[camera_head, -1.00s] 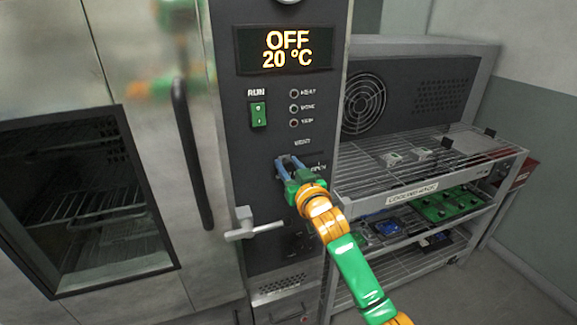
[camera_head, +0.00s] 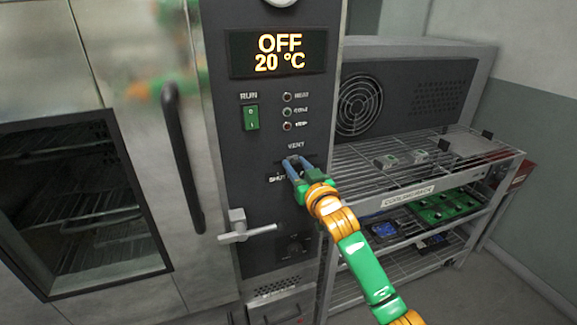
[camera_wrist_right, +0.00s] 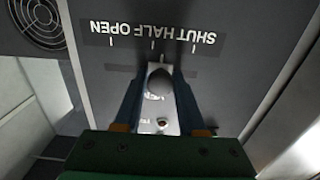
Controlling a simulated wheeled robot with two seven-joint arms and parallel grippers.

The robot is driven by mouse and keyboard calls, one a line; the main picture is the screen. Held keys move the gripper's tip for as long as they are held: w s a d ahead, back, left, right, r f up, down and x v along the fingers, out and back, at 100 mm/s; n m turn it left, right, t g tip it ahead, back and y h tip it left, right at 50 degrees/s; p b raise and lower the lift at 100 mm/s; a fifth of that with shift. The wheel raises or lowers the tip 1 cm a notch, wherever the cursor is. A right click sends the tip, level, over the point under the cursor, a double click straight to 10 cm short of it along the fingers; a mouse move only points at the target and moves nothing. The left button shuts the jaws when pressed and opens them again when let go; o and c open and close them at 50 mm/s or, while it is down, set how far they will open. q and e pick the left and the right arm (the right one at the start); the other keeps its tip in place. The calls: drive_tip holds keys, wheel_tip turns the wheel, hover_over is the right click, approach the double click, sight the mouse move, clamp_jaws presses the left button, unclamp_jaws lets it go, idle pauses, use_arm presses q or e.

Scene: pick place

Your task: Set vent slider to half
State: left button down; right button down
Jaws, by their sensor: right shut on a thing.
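The vent slider is on the dark control panel (camera_head: 265,205), under the VENT label (camera_head: 296,146). Its dark round knob (camera_wrist_right: 158,82) sits between my right gripper's fingers in the right wrist view. My right gripper (camera_head: 293,162) is shut on this knob. The scale strip (camera_wrist_right: 150,40) reads SHUT, HALF, OPEN upside down in the wrist view. The knob is close to in line with the middle, HALF tick. In the head view the fingers cover the knob, and the SHUT label (camera_head: 278,178) shows to their left. My left gripper is not in view.
A green RUN switch (camera_head: 251,117) and a display (camera_head: 280,53) reading OFF 20 °C are above. A metal lever handle (camera_head: 245,232) sticks out below left, and a long dark door handle (camera_head: 182,155) is left. A cooling rack (camera_head: 405,193) stands right.

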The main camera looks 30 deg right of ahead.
sight(301, 167)
drive_tip(key=shift+s+d+f, duration=0.1)
drive_tip(key=shift+s+d, duration=0.15)
drive_tip(key=shift+d, duration=0.8)
drive_tip(key=c, duration=0.8)
unclamp_jaws()
drive_tip(key=shift+a, duration=0.3)
drive_tip(key=shift+o, duration=1.3)
drive_tip(key=shift+w+a, duration=0.25)
drive_tip(key=shift+a, duration=0.05)
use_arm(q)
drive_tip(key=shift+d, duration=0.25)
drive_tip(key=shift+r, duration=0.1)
use_arm(e)
drive_tip(key=shift+d, duration=0.15)
drive_tip(key=shift+s, duration=0.25)
drive_tip(key=b+v, duration=0.2)
drive_tip(key=v, duration=0.4)
drive_tip(key=shift+w+f, duration=0.1)
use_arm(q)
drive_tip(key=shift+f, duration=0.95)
use_arm(e)
drive_tip(key=shift+s+a, duration=0.25)
drive_tip(key=shift+s, duration=0.15)
